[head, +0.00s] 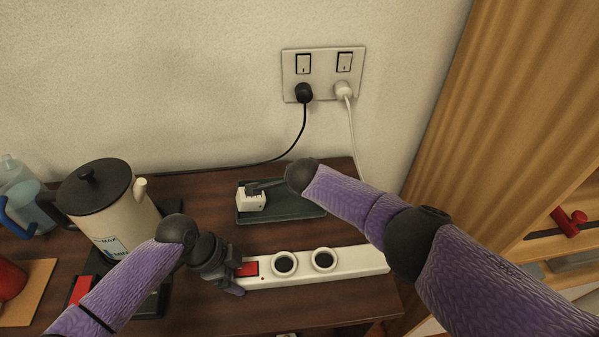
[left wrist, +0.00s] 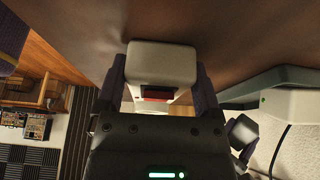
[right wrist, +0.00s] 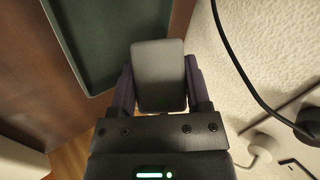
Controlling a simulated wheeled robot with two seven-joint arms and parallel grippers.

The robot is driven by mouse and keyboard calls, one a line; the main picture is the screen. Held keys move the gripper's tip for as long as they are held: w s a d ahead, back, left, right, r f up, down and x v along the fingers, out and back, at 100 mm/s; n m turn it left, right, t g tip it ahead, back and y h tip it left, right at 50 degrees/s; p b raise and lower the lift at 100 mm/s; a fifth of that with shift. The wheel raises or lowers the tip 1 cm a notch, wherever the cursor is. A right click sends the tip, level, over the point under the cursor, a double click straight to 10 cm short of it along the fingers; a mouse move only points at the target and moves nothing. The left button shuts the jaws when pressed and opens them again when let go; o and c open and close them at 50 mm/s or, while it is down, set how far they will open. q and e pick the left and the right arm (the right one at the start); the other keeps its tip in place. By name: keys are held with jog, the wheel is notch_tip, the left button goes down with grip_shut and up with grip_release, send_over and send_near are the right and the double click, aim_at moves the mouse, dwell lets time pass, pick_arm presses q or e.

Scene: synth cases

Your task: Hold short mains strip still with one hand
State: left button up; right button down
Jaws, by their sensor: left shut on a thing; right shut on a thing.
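The short white mains strip (head: 355,262) lies near the table's front, with a red switch (head: 247,269) and two round, empty-looking sockets. Its right end passes behind my right arm. My left gripper (head: 237,272) is shut on its left end; the left wrist view shows that pale end (left wrist: 162,62) between the fingers.
A cream kettle (head: 125,205) with a black lid stands left of my left gripper. A clear jug (head: 18,190) is far left.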

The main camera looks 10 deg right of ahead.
jog(key=shift+s+f, duration=0.1)
jog(key=shift+f, duration=0.65)
grip_release()
jog(key=shift+s+r, duration=0.1)
jog(key=shift+r, duration=0.2)
jog(key=v, duration=1.1)
jog(key=shift+s, duration=0.2)
jog(key=shift+r, duration=0.1)
